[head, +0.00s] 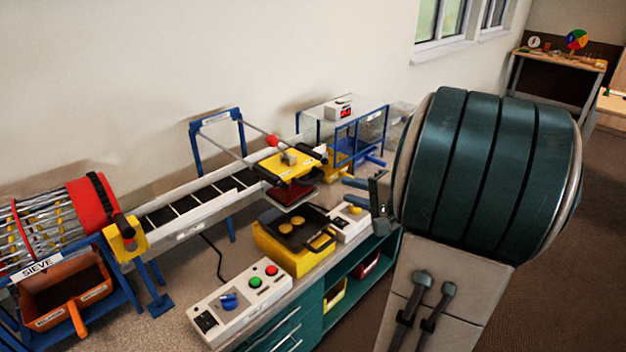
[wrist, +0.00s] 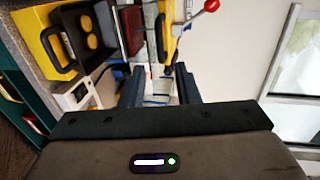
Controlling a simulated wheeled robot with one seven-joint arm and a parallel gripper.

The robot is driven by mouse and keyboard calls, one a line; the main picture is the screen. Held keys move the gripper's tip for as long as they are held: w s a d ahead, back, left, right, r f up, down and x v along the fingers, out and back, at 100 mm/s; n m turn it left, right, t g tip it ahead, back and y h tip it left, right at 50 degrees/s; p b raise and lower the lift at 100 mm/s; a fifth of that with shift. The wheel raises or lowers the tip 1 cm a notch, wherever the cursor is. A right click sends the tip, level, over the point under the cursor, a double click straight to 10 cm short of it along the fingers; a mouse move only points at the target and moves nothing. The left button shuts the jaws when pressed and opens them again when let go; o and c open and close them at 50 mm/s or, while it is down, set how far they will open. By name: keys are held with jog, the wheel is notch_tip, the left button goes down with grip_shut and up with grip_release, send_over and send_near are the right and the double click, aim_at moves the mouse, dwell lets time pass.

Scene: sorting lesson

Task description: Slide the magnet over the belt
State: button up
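The magnet appears to be the yellow plate (head: 296,168) with black edges on the rails of a blue frame (head: 216,128), over the right end of the black slatted belt (head: 200,203). A lever with a red knob (head: 272,141) shows at its far side. The wrist view shows yellow parts of it (wrist: 172,14) and the red knob (wrist: 211,5) beyond the fingers. My gripper (head: 352,192) is open, right of the plate and apart from it. Its two fingers (wrist: 158,88) have a gap with nothing gripped. My arm hides what lies behind it.
A dark red tray (head: 290,195) sits below the plate. A yellow bin with a black pan (head: 272,252), a white button box (head: 350,226) and a control panel (head: 238,304) stand in front. A blue-framed clear case (head: 345,127) stands behind. The sieve drum (head: 84,205) is at left.

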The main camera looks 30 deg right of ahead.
aim_at(316, 180)
jog(key=p+x, duration=0.1)
jog(key=x, duration=1.1)
jog(key=shift+f, duration=0.1)
grip_shut()
